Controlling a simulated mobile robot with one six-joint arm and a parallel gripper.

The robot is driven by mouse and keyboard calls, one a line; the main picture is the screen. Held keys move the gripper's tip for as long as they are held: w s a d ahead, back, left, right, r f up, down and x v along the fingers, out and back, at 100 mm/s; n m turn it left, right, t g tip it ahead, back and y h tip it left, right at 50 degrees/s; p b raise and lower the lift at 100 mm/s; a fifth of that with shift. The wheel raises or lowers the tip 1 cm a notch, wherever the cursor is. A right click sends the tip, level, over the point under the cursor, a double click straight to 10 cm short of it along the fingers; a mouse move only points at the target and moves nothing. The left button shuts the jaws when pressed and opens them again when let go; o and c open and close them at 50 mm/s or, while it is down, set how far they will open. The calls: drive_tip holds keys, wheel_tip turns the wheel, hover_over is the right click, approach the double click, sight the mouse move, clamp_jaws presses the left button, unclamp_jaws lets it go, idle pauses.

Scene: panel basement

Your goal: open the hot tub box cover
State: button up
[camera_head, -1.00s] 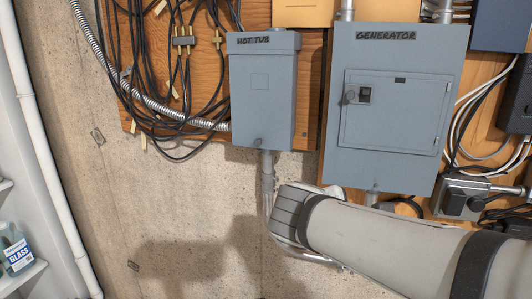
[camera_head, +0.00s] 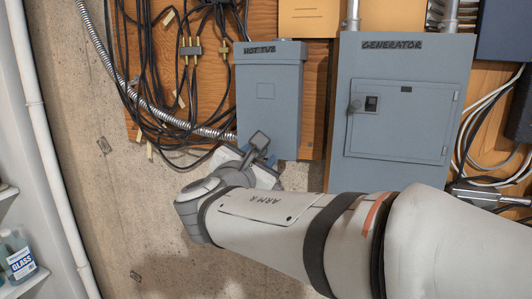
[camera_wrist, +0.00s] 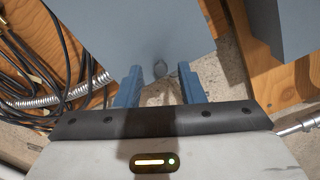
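The hot tub box (camera_head: 270,100) is a grey-blue panel labelled "HOT TUB", mounted on the plywood board. Its cover looks closed in the head view. My gripper (camera_wrist: 160,88) has two blue fingers, spread apart with nothing between them. In the wrist view the fingers point at the lower part of the box (camera_wrist: 135,35).
The generator panel (camera_head: 400,110) stands to the right of the box. Black cables (camera_head: 185,70) and a flexible metal conduit (camera_head: 165,118) hang close on the left. Bare concrete wall (camera_head: 110,190) lies below left. A shelf with a blue bottle (camera_head: 18,258) is at the far left.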

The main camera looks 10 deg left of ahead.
drive_tip(key=shift+w, duration=0.55)
drive_tip(key=shift+d, duration=0.1)
clamp_jaws()
